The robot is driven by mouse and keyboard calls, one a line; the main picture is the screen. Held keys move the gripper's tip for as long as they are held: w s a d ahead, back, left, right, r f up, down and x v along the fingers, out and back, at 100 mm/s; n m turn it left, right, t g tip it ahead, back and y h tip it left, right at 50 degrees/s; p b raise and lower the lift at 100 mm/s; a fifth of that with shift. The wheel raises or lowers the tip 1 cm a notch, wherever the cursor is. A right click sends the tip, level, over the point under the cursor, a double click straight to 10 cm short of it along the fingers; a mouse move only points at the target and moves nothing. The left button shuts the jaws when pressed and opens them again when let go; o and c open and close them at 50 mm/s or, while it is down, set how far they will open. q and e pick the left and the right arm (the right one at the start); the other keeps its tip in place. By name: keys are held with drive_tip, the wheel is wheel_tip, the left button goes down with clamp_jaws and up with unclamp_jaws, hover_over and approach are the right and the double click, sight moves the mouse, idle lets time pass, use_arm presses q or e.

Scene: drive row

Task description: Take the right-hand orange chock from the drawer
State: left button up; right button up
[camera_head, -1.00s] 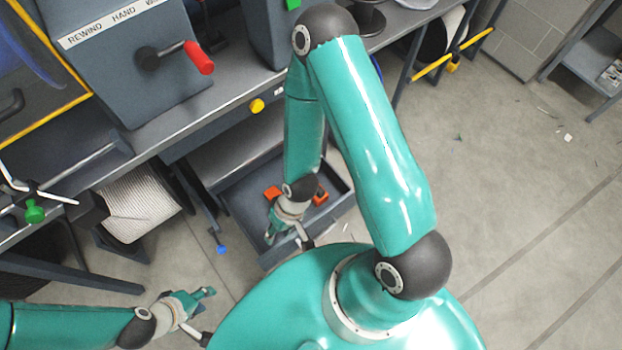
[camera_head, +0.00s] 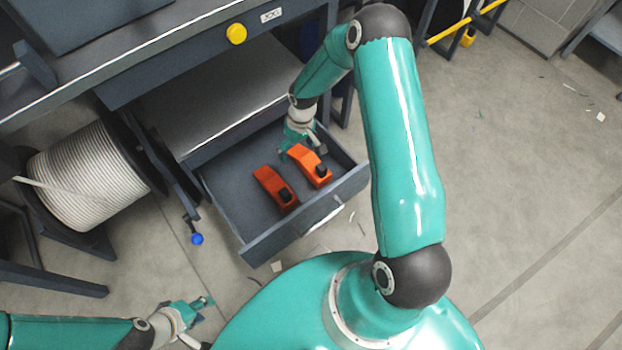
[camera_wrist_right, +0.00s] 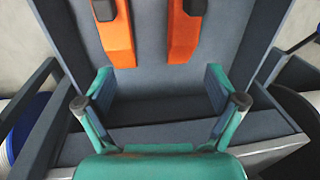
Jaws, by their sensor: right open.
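Two orange chocks with black knobs lie side by side in the open grey drawer (camera_head: 232,190). The right-hand chock (camera_head: 309,167) is at the left in the right wrist view (camera_wrist_right: 116,42), which looks from the opposite side. The left-hand chock (camera_head: 271,184) is at the right there (camera_wrist_right: 184,38). My right gripper (camera_head: 302,151) is open and empty at the drawer's back, by the right-hand chock's far end. In the right wrist view its spread fingers (camera_wrist_right: 163,90) are short of both chocks. My left gripper (camera_head: 204,320) is open and empty, low at the left, away from the drawer.
The bench edge with a yellow knob (camera_head: 236,34) and a shelf (camera_head: 200,105) lie behind the drawer. A cable reel (camera_head: 80,180) and a blue knob (camera_head: 197,239) are to its left. Open floor (camera_head: 530,200) lies to the right.

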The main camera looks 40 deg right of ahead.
drive_tip(key=d+f+h+b, duration=0.1)
drive_tip(key=d+f+b, duration=0.3)
drive_tip(key=d, duration=0.3)
drive_tip(key=f+b, duration=0.1)
drive_tip(key=f, duration=0.2)
drive_tip(key=f+b, duration=0.1)
drive_tip(key=f, duration=0.3)
drive_tip(key=w+f+b, duration=0.1)
drive_tip(key=f, duration=0.3)
drive_tip(key=shift+d, duration=0.2)
wheel_tip(320, 180, down, 5)
drive_tip(key=b, duration=0.2)
drive_tip(key=shift+w+a+f+b, duration=0.1)
drive_tip(key=shift+w+b, duration=0.05)
drive_tip(key=shift+b, duration=0.15)
drive_tip(key=c, duration=1.6)
use_arm(q)
wheel_tip(320, 180, down, 12)
drive_tip(key=shift+r, duration=0.2)
use_arm(e)
drive_tip(key=shift+r, duration=0.2)
